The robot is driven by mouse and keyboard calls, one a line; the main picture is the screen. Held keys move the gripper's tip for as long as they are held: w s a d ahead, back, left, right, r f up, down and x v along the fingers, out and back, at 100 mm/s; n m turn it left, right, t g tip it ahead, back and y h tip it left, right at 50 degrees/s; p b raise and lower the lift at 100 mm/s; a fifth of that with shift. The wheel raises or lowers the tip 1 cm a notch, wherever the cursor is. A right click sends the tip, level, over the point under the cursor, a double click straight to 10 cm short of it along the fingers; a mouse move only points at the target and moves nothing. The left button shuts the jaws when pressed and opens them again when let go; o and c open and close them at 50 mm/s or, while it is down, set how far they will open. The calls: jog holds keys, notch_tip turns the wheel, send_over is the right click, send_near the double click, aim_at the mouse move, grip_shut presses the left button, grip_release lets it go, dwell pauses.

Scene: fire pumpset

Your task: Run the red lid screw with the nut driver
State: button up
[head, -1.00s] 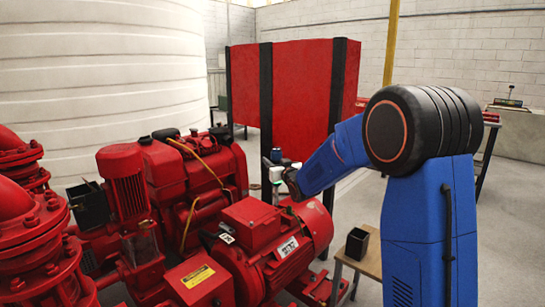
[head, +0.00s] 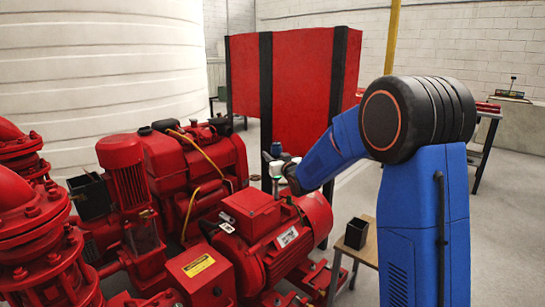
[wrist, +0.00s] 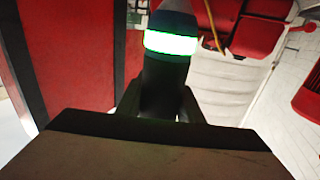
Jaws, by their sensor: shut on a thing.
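My gripper (wrist: 160,108) is shut on a dark tool with a glowing white-green band, which I take to be the nut driver (wrist: 168,72). In the head view the nut driver (head: 276,150) is upright, with a bluish top and a pale band, beside the end of my blue arm. It shows just above and behind the red motor. The motor carries a red terminal box with a flat red lid (head: 250,212). A second red box with a yellow label (head: 200,270) stands in front. I cannot make out the screw or whether the driver touches anything.
Red pumps and pipes (head: 35,225) crowd the left. A red panel with black posts (head: 300,85) stands behind the gripper. A small table (head: 368,250) with a black bin (head: 356,233) is right of the motor. The floor is open at far right.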

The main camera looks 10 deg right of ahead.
jog(key=shift+f, duration=0.7)
dwell(1.6)
jog(key=shift+r, duration=0.3)
dwell(2.7)
notch_tip(320, 180, up, 6)
jog(key=shift+r, duration=0.15)
dwell(0.8)
